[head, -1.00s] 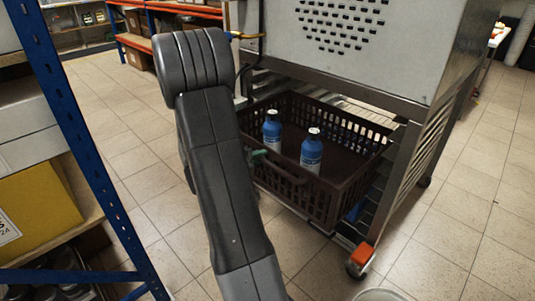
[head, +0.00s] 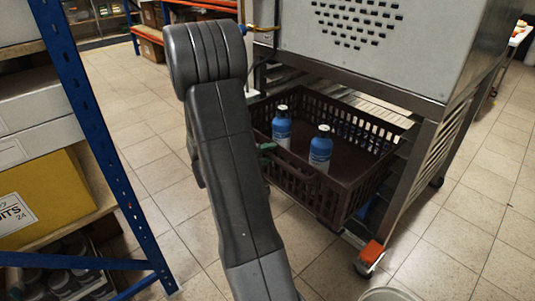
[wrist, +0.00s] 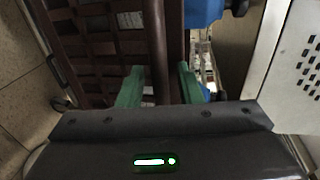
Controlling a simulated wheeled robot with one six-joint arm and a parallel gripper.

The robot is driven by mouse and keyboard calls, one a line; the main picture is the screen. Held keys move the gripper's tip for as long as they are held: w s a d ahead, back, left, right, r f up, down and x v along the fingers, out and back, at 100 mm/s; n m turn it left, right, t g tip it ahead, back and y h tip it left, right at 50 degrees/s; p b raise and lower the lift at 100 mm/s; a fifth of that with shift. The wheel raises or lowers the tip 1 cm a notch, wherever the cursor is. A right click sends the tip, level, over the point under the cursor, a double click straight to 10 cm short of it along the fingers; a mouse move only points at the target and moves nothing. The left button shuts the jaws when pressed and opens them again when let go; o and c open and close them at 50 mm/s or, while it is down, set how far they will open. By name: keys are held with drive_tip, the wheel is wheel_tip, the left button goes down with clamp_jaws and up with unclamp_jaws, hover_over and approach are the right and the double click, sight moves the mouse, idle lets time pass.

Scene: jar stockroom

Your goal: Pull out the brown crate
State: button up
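The brown crate (head: 325,187) is a slatted plastic crate on the lower level of the metal stand, its near end sticking out past the stand's legs. Two blue bottles with white caps, one (head: 282,127) farther back and one (head: 320,149) nearer, stand upright in it. My gripper (wrist: 162,85) is at the crate's near end, its green fingers apart on either side of a brown bar (wrist: 159,40) of the crate. A narrow gap seems to show beside the bar. In the head view my arm hides part of the crate's left side and most of the gripper.
The metal stand (head: 428,165) has a perforated housing above the crate and a caster with an orange part (head: 371,252). A blue-framed shelf (head: 90,125) with a yellow box (head: 45,200) stands close at left.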

drive_tip(key=shift+a, duration=0.1)
drive_tip(key=p+v, duration=0.3)
drive_tip(key=v, duration=1)
drive_tip(key=shift+s+a, duration=0.2)
drive_tip(key=shift+s, duration=0.05)
drive_tip(key=shift+r, duration=0.1)
drive_tip(key=b+x, duration=0.3)
drive_tip(key=x, duration=1.1)
